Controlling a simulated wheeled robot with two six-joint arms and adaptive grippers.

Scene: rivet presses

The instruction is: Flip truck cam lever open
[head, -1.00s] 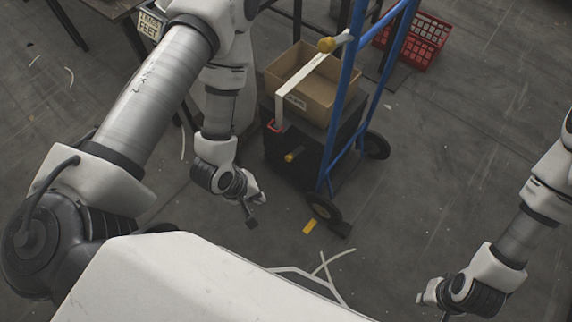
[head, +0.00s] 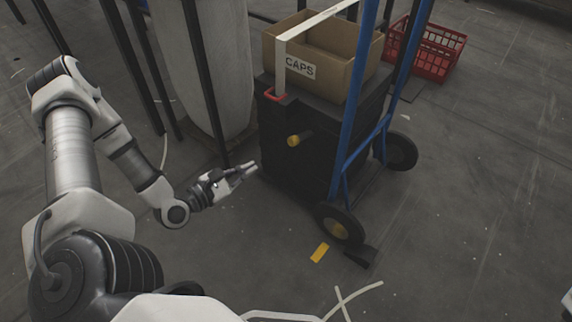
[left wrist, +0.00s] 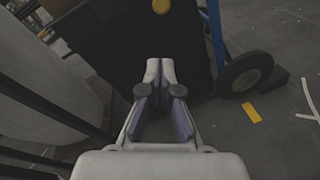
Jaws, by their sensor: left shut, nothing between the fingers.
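A blue hand truck (head: 352,112) carries a black case (head: 310,172) with an open cardboard box (head: 349,63) on top. A cream strap (head: 305,26) runs over the box and down its front to a red lever (head: 275,97) at the case's upper left edge. A yellow knob (head: 293,141) sticks out below it. My left gripper (head: 252,167) is shut and empty, pointing at the case's lower left side, below and left of the lever. In the left wrist view its closed fingers (left wrist: 160,66) lie in front of the black case (left wrist: 125,55); the lever is not visible there. My right gripper is out of view.
A pale rounded column (head: 200,65) and dark posts (head: 204,90) stand close behind my left arm. The truck's wheel (head: 340,224) is at the front right, near a yellow floor mark (head: 320,252). A red crate (head: 425,50) stands behind.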

